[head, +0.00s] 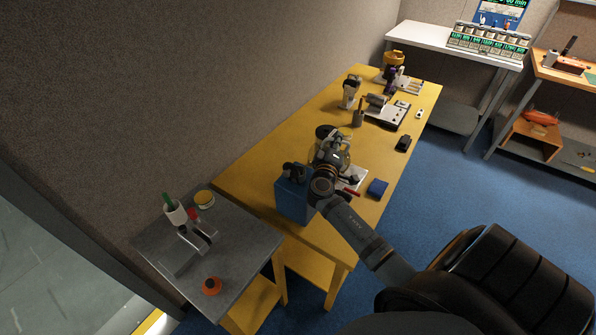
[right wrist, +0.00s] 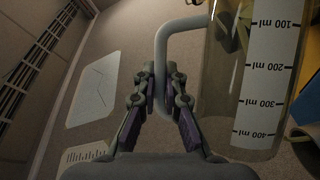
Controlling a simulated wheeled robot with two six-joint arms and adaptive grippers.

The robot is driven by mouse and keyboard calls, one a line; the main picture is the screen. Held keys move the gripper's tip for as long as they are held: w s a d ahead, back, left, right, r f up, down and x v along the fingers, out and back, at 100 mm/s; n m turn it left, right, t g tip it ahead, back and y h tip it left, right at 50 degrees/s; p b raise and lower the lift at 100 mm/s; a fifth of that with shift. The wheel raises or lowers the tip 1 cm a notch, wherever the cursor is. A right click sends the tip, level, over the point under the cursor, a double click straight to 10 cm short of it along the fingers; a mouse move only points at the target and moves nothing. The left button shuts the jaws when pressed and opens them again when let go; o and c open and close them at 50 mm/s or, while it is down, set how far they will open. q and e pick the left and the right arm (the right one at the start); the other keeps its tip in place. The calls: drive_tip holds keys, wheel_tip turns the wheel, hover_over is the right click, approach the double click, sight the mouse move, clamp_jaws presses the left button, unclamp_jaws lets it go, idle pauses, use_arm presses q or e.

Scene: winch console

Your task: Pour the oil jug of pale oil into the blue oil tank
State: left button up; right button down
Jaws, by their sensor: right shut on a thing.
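The blue oil tank (head: 292,203) stands at the near left end of the yellow table in the head view, with a dark fitting on its top. My right gripper (head: 328,163) is just right of the tank and partly covers what is behind it. In the right wrist view the gripper (right wrist: 162,108) is shut on the pale handle (right wrist: 163,50) of the clear oil jug (right wrist: 225,85). The jug has a white scale marked 100 to 400 ml. Its oil level and exact tilt cannot be told. My left gripper is not in view.
A blue block (head: 377,187) and a small black item (head: 403,144) lie near the yellow table's right edge. Several tools stand farther back. A grey side table (head: 240,262) at left holds an orange item (head: 211,286) and a yellow tin (head: 204,199).

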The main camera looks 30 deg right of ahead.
sight(326, 138)
drive_tip(key=shift+w+a+r+n, duration=0.25)
drive_tip(key=shift+a+r+n, duration=0.1)
drive_tip(key=shift+n, duration=0.05)
idle(0.6)
drive_tip(key=shift+w+a+r+n+t+h+b, duration=0.1)
drive_tip(key=shift+w+a+r+n+t+b, duration=0.1)
drive_tip(key=shift+a, duration=0.15)
drive_tip(key=shift+w+a+r+n+t+h+b, duration=0.15)
drive_tip(key=shift+a+n+b, duration=0.1)
drive_tip(key=shift+a, duration=0.15)
drive_tip(key=shift+w+a+r+n+t+h+b, duration=0.1)
drive_tip(key=shift+w+a+n+t+b, duration=0.1)
drive_tip(key=shift+a, duration=0.15)
idle(0.3)
drive_tip(key=shift+w+a, duration=0.1)
drive_tip(key=shift+a, duration=0.15)
drive_tip(key=shift+w+a+r+n+b, duration=0.2)
drive_tip(key=shift+a+n+b, duration=0.1)
drive_tip(key=shift+n+b, duration=0.15)
